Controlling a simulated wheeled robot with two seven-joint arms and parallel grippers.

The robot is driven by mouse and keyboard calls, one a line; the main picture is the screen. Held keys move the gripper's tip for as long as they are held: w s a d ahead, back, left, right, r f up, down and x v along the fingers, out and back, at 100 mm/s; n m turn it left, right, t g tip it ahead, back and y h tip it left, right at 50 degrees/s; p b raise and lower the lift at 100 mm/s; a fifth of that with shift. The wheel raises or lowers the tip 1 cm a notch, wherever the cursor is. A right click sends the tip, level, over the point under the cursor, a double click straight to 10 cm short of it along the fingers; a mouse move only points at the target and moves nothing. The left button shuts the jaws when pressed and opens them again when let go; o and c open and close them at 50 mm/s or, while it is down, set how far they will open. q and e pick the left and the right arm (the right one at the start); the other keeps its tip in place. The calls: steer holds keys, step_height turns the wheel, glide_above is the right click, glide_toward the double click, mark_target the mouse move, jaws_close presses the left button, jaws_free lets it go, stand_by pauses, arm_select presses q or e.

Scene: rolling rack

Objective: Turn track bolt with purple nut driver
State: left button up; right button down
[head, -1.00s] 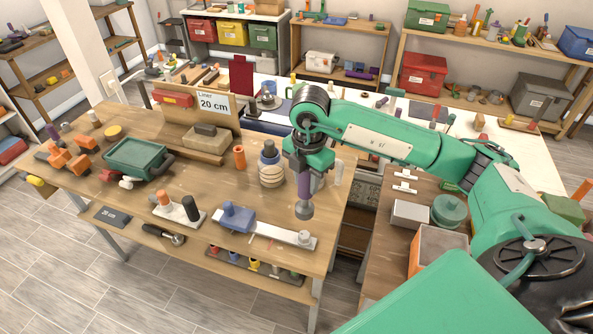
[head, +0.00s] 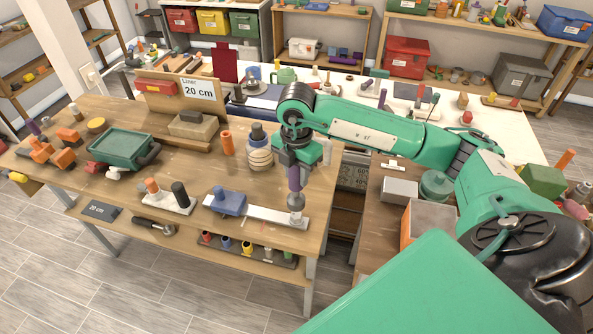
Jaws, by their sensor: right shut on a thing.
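My right gripper (head: 297,160) is shut on the purple nut driver (head: 294,179), which hangs upright with its grey socket (head: 296,200) pointing down. The socket is right over the track bolt (head: 296,219) at the right end of the pale metal track (head: 262,213). The socket hides the top of the bolt; I cannot tell whether it is fully seated. A blue block (head: 228,202) sits on the left part of the track. My left gripper is not in view.
A ringed tan cylinder (head: 259,155) and an orange tube (head: 228,143) stand behind the track. A green tray (head: 122,147) and a block with dark and orange pegs (head: 168,203) are to the left. A grey box (head: 399,190) stands on the right-hand table.

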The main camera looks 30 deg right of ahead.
mark_target(296, 189)
step_height(296, 189, down, 4)
steer(key=shift+r+b, duration=0.2)
steer(key=shift+b, duration=0.95)
steer(key=shift+r, duration=0.2)
steer(key=shift+f, duration=0.1)
steer(key=shift+f+b, duration=1.3)
steer(key=shift+f, duration=0.25)
steer(key=c, duration=1.5)
jaws_free()
steer(key=shift+c, duration=0.2)
jaws_close()
